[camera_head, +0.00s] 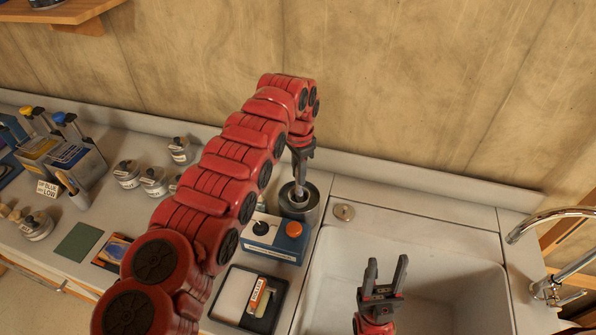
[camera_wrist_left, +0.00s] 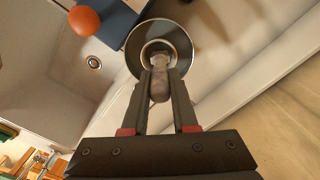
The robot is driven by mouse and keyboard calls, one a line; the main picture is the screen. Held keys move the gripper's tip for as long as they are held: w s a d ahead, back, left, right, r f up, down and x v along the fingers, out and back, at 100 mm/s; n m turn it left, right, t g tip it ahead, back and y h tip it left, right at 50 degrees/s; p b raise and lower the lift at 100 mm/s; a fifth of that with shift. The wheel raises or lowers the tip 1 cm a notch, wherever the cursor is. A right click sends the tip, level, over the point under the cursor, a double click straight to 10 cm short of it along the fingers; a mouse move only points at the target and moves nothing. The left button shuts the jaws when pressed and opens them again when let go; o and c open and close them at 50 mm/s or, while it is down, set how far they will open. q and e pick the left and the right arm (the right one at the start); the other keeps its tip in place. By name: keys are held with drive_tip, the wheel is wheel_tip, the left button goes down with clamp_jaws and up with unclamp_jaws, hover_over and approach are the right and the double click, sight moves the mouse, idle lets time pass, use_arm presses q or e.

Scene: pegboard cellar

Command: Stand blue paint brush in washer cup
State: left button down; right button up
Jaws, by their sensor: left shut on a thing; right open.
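The washer cup (camera_head: 312,211) is a round grey metal cup on the counter, behind a blue-and-white box with an orange knob. My left gripper (camera_head: 299,160) points down above it and is shut on the paint brush (camera_head: 299,187). In the left wrist view, my left gripper (camera_wrist_left: 161,84) has the brush's greyish handle (camera_wrist_left: 159,86) between its fingers, in line with the round opening of the cup (camera_wrist_left: 184,48). The brush's lower end is hidden, and I cannot tell whether it touches the cup's bottom. No blue shows on it. My right gripper (camera_head: 386,268) is open and empty over the sink.
The blue-and-white box (camera_head: 262,243) stands just in front of the cup. The white sink (camera_head: 440,272) and its tap (camera_head: 548,225) are to the right. A black tray (camera_head: 235,312), small jars (camera_head: 153,180) and tall holders (camera_head: 75,160) with blue- and yellow-topped items are at left.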

use_arm(q)
drive_tip(key=shift+s, duration=0.1)
drive_tip(key=c, duration=0.6)
unclamp_jaws()
drive_tip(key=shift+r, duration=0.1)
wheel_tip(320, 180, up, 8)
drive_tip(key=p, duration=0.2)
drive_tip(key=shift+d+p, duration=0.1)
drive_tip(key=shift+p, duration=0.2)
wheel_tip(320, 180, up, 9)
drive_tip(key=p, duration=0.7)
drive_tip(key=shift+r, duration=0.2)
drive_tip(key=shift+s+f, duration=0.1)
drive_tip(key=shift+f, duration=0.05)
